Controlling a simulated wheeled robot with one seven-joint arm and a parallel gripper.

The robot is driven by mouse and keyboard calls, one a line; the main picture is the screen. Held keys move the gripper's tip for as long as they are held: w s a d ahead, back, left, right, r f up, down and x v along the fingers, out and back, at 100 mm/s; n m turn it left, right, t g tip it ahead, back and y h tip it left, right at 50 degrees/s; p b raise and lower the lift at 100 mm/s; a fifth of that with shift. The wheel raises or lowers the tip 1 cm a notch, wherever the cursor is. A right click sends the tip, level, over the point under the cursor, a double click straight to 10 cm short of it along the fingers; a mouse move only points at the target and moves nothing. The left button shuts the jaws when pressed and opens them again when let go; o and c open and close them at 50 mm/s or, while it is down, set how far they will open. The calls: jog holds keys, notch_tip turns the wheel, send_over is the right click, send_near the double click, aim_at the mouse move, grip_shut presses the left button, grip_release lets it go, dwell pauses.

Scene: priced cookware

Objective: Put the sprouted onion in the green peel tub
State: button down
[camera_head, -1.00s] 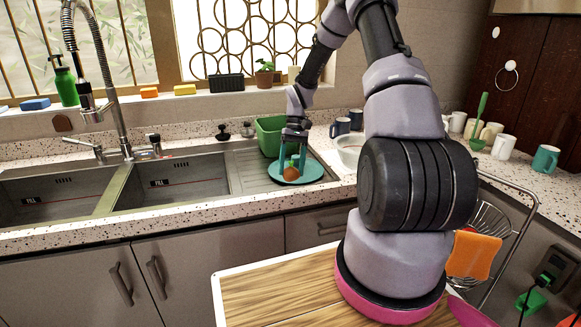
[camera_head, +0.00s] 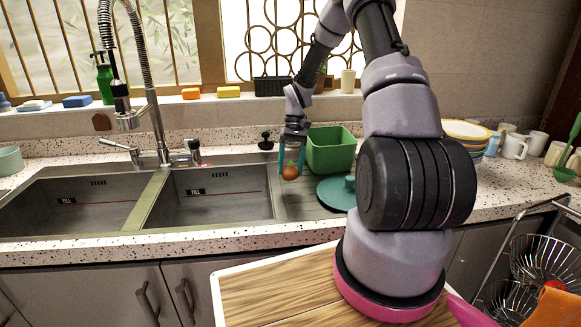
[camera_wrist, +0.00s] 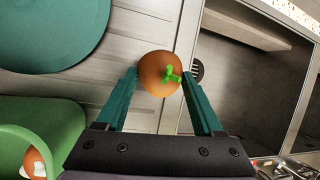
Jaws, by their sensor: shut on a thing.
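The sprouted onion (camera_head: 290,173) is round and orange-brown with a small green sprout; the wrist view shows it up close (camera_wrist: 158,75). My gripper (camera_head: 291,164) is shut on it, teal fingers on either side (camera_wrist: 160,82). It hangs over the drainboard beside the right sink basin. The green peel tub (camera_head: 331,152) stands on the counter just right of and behind my gripper; in the wrist view (camera_wrist: 45,112) it is at the lower left, with an orange-and-white thing inside. The onion is outside the tub.
A round teal lid with a knob (camera_head: 335,193) lies on the drainboard, right of the onion and in front of the tub. The right sink basin (camera_head: 222,195) is open on the left. A black stopper-like item (camera_head: 266,141) stands behind. Stacked plates (camera_head: 467,133) and mugs are farther right.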

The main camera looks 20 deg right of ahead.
jog(key=shift+w+a+f, duration=0.1)
jog(key=shift+w, duration=0.25)
jog(key=shift+s, duration=0.1)
